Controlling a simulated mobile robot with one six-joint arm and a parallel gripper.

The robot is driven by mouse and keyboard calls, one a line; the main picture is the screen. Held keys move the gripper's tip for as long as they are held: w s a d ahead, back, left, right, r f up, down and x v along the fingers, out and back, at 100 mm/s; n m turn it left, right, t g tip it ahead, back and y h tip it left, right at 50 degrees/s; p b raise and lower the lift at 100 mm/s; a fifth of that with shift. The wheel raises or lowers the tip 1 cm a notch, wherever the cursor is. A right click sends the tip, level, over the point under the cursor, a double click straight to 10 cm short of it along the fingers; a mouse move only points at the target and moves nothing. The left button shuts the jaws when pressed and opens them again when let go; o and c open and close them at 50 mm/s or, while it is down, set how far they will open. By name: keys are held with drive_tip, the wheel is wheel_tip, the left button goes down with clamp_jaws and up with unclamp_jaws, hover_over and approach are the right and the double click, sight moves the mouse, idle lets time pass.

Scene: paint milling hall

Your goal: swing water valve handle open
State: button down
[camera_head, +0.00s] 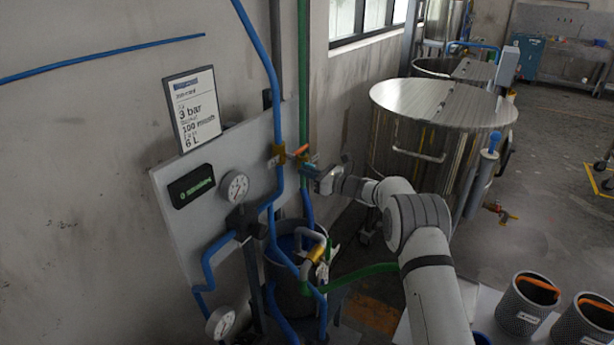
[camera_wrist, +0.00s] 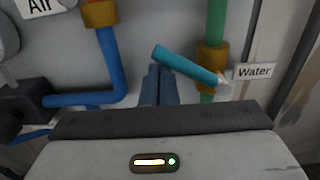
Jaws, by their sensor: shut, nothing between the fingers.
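The water valve (camera_wrist: 211,57) is a brass body on a green pipe, beside a white "Water" label (camera_wrist: 254,71). Its teal handle (camera_wrist: 186,64) slants across, from near the valve up to the left, crosswise to the upright pipe. In the head view my gripper (camera_head: 315,173) is close to the pipe panel, beside the green pipe (camera_head: 303,95), and hides part of the valve area.
A blue pipe (camera_wrist: 111,60) with a brass fitting (camera_wrist: 100,12) runs left of the handle, under an "Air" label (camera_wrist: 40,7). A gauge (camera_head: 235,187) sits on the panel (camera_head: 170,200). A steel vessel (camera_head: 440,104) stands right of my arm.

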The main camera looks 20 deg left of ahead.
drive_tip(key=shift+r, duration=0.4)
drive_tip(key=shift+w, duration=0.1)
drive_tip(key=shift+w+d+r, duration=0.15)
drive_tip(key=shift+w+r, duration=0.2)
drive_tip(key=shift+r, duration=0.4)
drive_tip(key=shift+w+r, duration=0.1)
drive_tip(key=shift+w+d+r, duration=0.15)
drive_tip(key=shift+w+r, duration=0.3)
drive_tip(key=shift+r, duration=0.1)
drive_tip(key=shift+w, duration=0.1)
drive_tip(key=shift+w+d+r+p, duration=0.2)
drive_tip(key=shift+w+r+p, duration=0.2)
drive_tip(key=shift+w, duration=0.2)
